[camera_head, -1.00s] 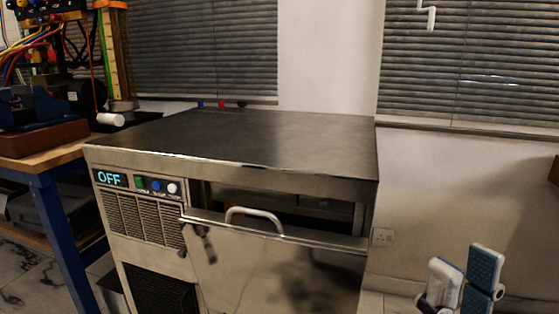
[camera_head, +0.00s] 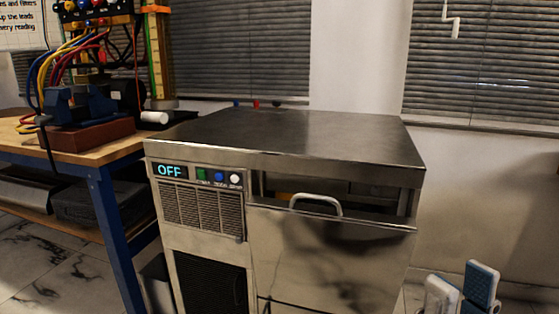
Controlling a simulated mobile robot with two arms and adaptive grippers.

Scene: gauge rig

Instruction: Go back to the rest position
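My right gripper (camera_head: 461,284) is at the lower right of the head view, with its two fingers pointing up. They are apart with an empty gap between them, and the blue pad of one finger shows. The gripper appears to the right of the steel machine (camera_head: 290,130), with nothing held. Its wrist and arm are cut off by the bottom edge. My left gripper is not in view.
The machine's display (camera_head: 170,170) reads OFF. Its front door (camera_head: 335,262) leaves a dark gap above its top edge, near the handle (camera_head: 316,202). A wooden bench (camera_head: 75,147) with a vise (camera_head: 85,105) and cables stands left. Wall and blinds are behind.

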